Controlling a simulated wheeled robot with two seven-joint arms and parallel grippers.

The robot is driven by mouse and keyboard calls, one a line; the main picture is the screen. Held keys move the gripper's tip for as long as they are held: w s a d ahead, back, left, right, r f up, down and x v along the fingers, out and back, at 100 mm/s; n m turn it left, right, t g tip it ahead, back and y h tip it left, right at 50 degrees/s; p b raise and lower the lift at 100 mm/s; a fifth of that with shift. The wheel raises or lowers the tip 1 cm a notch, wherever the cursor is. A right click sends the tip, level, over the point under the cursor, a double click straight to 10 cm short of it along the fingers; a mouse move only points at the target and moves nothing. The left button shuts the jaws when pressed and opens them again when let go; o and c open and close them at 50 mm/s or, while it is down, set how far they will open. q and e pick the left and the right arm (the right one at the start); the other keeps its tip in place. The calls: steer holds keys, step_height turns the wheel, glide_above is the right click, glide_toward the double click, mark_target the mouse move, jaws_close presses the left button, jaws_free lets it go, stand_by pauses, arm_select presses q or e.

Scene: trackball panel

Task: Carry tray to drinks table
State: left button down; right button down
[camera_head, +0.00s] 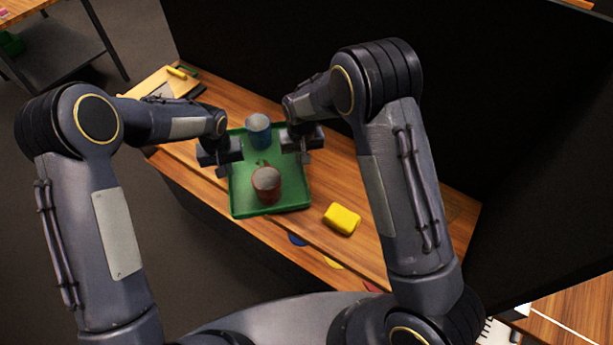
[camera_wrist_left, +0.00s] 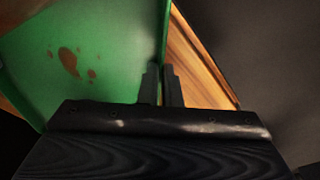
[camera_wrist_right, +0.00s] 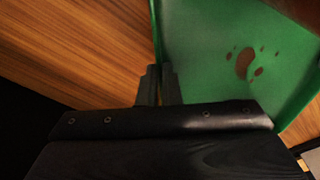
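The green tray (camera_head: 240,205) is over the wooden table, its near corner overlapping the table's front edge in the head view. I cannot tell whether it touches the wood. A blue cup (camera_head: 258,132) stands upright on its far part and a red cup (camera_head: 266,186) on its near part. A brown spotted mark shows on its floor. My left gripper (camera_head: 222,171) is at its left side, with the tray wall (camera_wrist_left: 165,45) between close-set fingers. My right gripper (camera_head: 304,157) grips the right wall (camera_wrist_right: 156,40) the same way.
A yellow block (camera_head: 342,219) lies right of the tray on the wooden table (camera_head: 415,208). A board with a yellow item (camera_head: 177,73) is at the far left end. A dark panel (camera_head: 270,50) rises behind. Another table (camera_head: 60,15) stands at the upper left, across open floor.

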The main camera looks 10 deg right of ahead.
arm_select(q)
steer(key=shift+f+b, duration=0.3)
steer(key=shift+f, duration=0.3)
arm_select(e)
steer(key=shift+f, duration=0.6)
arm_select(q)
steer(key=c, duration=2.1)
jaws_free()
steer(key=shift+f, duration=0.15)
arm_select(e)
steer(key=c, duration=2.1)
jaws_free()
steer(key=shift+f, duration=0.15)
arm_select(q)
steer(key=o, duration=0.5)
arm_select(e)
steer(key=o, duration=0.5)
steer(key=shift+r, duration=0.25)
arm_select(q)
steer(key=r, duration=0.4)
steer(key=s+r, duration=0.1)
steer(key=r, duration=0.7)
steer(key=shift+s+r, duration=0.1)
steer(key=shift+s, duration=0.1)
arm_select(e)
steer(key=r, duration=0.4)
steer(key=s+r, duration=0.1)
steer(key=r, duration=0.6)
steer(key=shift+s+r, duration=0.25)
steer(key=shift+r, duration=0.15)
